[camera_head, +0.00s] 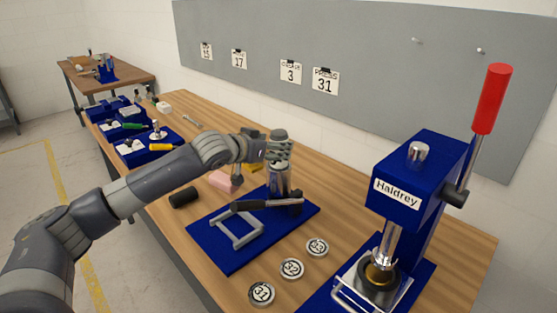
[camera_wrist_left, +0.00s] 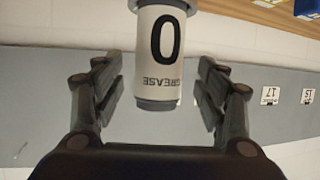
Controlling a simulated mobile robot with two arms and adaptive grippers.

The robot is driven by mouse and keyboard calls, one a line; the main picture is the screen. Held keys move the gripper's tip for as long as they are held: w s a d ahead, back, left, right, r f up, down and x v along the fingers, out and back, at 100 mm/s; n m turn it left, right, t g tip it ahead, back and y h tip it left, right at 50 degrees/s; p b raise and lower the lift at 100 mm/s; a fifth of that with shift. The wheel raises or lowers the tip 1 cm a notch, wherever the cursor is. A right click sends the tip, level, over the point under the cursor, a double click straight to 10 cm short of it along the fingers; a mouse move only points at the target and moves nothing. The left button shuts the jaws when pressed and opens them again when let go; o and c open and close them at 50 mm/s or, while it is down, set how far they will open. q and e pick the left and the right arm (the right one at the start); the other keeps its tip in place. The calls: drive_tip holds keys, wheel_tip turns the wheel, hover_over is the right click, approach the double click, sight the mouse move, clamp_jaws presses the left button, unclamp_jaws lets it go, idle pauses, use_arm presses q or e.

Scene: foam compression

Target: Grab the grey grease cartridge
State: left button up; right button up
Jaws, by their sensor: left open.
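The grey grease cartridge (camera_head: 279,180) stands upright at the back of a blue tray (camera_head: 215,250) in the head view, its upper part partly hidden by my left gripper (camera_head: 272,150). In the left wrist view, which is upside down, the cartridge (camera_wrist_left: 160,50) shows a pale label with a black "0" and "GREASE", with dark grey ends. My left gripper (camera_wrist_left: 157,88) is open, with one finger on each side of the cartridge and a visible gap on both sides. My right gripper is not in view.
A black-handled tool (camera_head: 262,204) and a grey frame (camera_head: 237,230) lie on the tray. Several numbered round weights (camera_head: 291,268) lie in front. A blue Haidrey press (camera_head: 415,180) stands at right. A black cylinder (camera_head: 184,197) and pink block (camera_head: 222,181) lie left of the cartridge.

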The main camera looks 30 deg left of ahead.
use_arm(q)
drive_tip(key=x, duration=0.3)
drive_tip(key=shift+w+d+f+p, duration=0.1)
drive_tip(key=shift+w+p, duration=0.1)
drive_tip(key=shift+p, duration=0.1)
drive_tip(key=shift+s, duration=0.15)
drive_tip(key=c, duration=1.2)
drive_tip(key=shift+c, duration=0.2)
